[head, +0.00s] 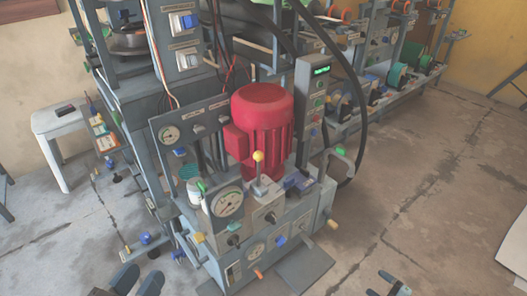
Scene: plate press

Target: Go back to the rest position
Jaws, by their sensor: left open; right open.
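My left gripper (138,281) shows at the bottom edge, left of the middle. Its two dark fingers are apart with nothing between them. My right gripper (389,285) shows at the bottom edge, right of the middle. Its fingers are apart and I see nothing held there; most of it is cut off by the frame. Both grippers are in front of the grey press machine (213,268) and appear apart from it. The machine carries a red motor (264,118), a yellow-knobbed lever (258,157) and a large round gauge (228,204).
A control column (307,115) with a green display stands right of the motor. A white stool (58,122) is at the left by the wall. Shelving with reels (397,75) stands at the back right. The concrete floor (430,190) on the right is mostly clear.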

